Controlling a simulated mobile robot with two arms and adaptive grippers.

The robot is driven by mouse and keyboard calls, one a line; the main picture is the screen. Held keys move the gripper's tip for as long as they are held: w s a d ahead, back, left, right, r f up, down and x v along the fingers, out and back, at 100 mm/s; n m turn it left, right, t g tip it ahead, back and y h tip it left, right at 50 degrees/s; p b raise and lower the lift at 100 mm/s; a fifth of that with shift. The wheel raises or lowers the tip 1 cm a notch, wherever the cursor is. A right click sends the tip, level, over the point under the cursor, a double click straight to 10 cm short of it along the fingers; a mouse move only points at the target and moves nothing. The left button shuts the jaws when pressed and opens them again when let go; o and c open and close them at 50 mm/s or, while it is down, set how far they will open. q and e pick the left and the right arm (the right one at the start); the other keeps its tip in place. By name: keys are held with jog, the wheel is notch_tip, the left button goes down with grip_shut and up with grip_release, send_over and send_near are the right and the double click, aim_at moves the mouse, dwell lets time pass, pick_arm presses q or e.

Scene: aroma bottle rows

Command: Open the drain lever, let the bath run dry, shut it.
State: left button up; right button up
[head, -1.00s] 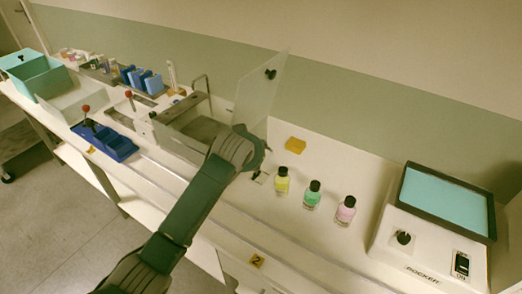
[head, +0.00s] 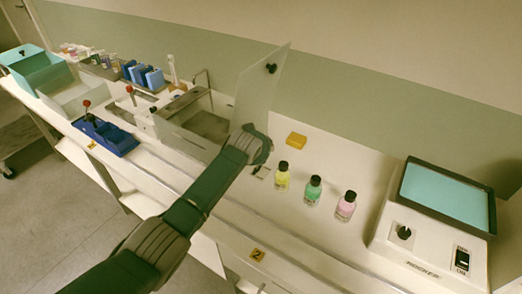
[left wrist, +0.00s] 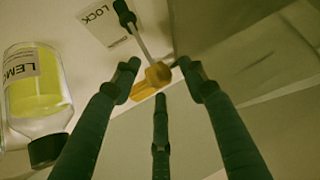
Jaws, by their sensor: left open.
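The bath (head: 183,137) is a grey, open-topped box left of my left gripper, with a clear panel (head: 259,92) upright at its right end. I cannot tell its water level. My left gripper (head: 262,160) is beside the bath's right end; its fingers are mostly hidden in the head view. In the left wrist view, my left gripper (left wrist: 160,77) is open. The drain lever (left wrist: 140,42) has a dark grip at the top, a thin rod and a brass-coloured end, which appears between the fingertips. I cannot tell whether they touch. My right gripper is out of view.
A yellow bottle (head: 282,177) stands close right of my gripper, then a green one (head: 313,190) and a pink one (head: 345,206). A yellow block (head: 296,140) lies behind. A rocker (head: 428,240) fills the right end. A label (left wrist: 102,24) reads LOCK.

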pick_arm(q)
jog(key=c, duration=1)
jog(key=shift+r, duration=0.1)
grip_shut()
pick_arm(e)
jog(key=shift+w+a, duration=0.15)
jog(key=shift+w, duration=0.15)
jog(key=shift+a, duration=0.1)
